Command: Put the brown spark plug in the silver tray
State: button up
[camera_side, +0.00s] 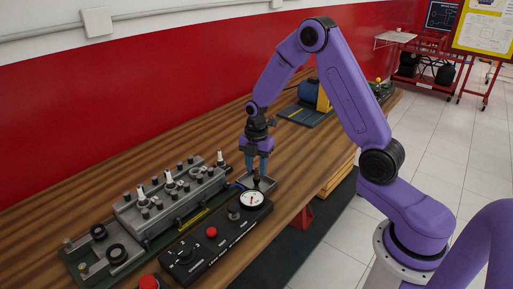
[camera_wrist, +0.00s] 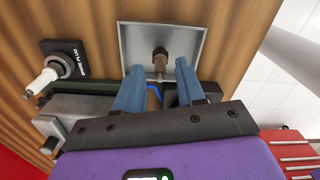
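The brown spark plug (camera_wrist: 160,62) shows in the wrist view between my fingers, with its dark end over the tray floor. The silver tray (camera_wrist: 128,42) is a shallow square tray on the wooden bench; in the side view its rim (camera_side: 288,188) shows just below my gripper. My gripper (camera_side: 257,168) points down over the tray. In the wrist view my blue fingers (camera_wrist: 160,70) stand apart, with a gap on each side of the plug. The plug's lower part is partly hidden, and I cannot tell whether it rests on the tray floor.
A grey engine block (camera_side: 170,195) with upright white plugs stands left of the tray. A black gauge panel (camera_side: 215,238) with a white dial and red buttons lies in front. A white plug (camera_wrist: 43,80) beside a black label plate (camera_wrist: 65,58) shows in the wrist view.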

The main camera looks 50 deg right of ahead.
notch_tip(320, 180, up, 10)
jog(key=s+a+r+m, duration=0.3)
jog(key=s+a+m, duration=0.1)
jog(key=s+a, duration=0.75)
jog(key=s+m, duration=0.4)
jog(key=s, duration=1.5)
jog(key=shift+s+d+r, duration=0.3)
jog(key=shift+s+r, duration=0.05)
jog(key=shift+r, duration=0.05)
